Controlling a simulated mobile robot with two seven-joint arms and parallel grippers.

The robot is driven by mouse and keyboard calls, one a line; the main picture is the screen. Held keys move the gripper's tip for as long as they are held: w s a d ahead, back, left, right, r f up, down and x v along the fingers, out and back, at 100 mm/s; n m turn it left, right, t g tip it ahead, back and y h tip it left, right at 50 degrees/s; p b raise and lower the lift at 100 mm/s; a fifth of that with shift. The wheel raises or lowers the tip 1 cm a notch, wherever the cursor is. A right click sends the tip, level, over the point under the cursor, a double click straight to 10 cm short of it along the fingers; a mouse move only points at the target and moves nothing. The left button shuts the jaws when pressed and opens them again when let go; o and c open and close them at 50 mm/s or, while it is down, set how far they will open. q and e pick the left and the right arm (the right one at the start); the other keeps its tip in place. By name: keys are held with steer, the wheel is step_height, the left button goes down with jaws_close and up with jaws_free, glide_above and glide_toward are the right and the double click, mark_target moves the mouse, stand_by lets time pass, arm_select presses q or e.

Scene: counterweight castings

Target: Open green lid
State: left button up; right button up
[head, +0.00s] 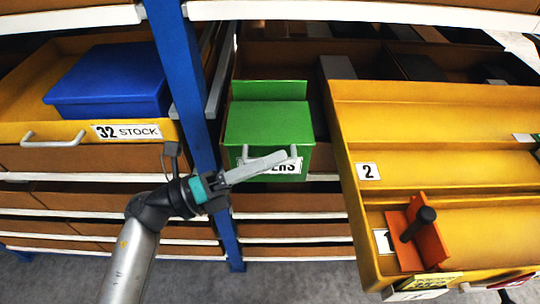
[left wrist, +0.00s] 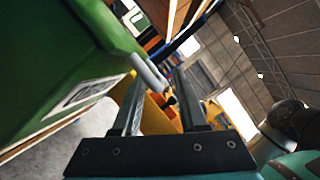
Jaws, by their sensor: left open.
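A green box (head: 268,122) stands on the shelf in the middle of the head view. Its flat green top looks closed, with an upright green panel (head: 270,90) behind it. A label, partly covered, is on its front, with a light grey handle (head: 296,152) across it. My left gripper (head: 284,157) is in front of that face and hides part of the label. In the left wrist view the green box (left wrist: 50,60) fills the left side. My left gripper (left wrist: 158,80) is open there, with the grey handle (left wrist: 148,70) near its fingertips; contact cannot be told.
A blue shelf post (head: 180,70) stands left of the green box. A blue box (head: 110,80) sits in a yellow drawer (head: 60,132) marked 32 STOCK. A yellow tray (head: 345,150) marked 2 juts out on the right, holding an orange bracket with a black knob (head: 425,240).

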arm_select(q)
steer(key=shift+d, duration=0.15)
steer(key=shift+c, duration=0.3)
jaws_close()
stand_by(1.1)
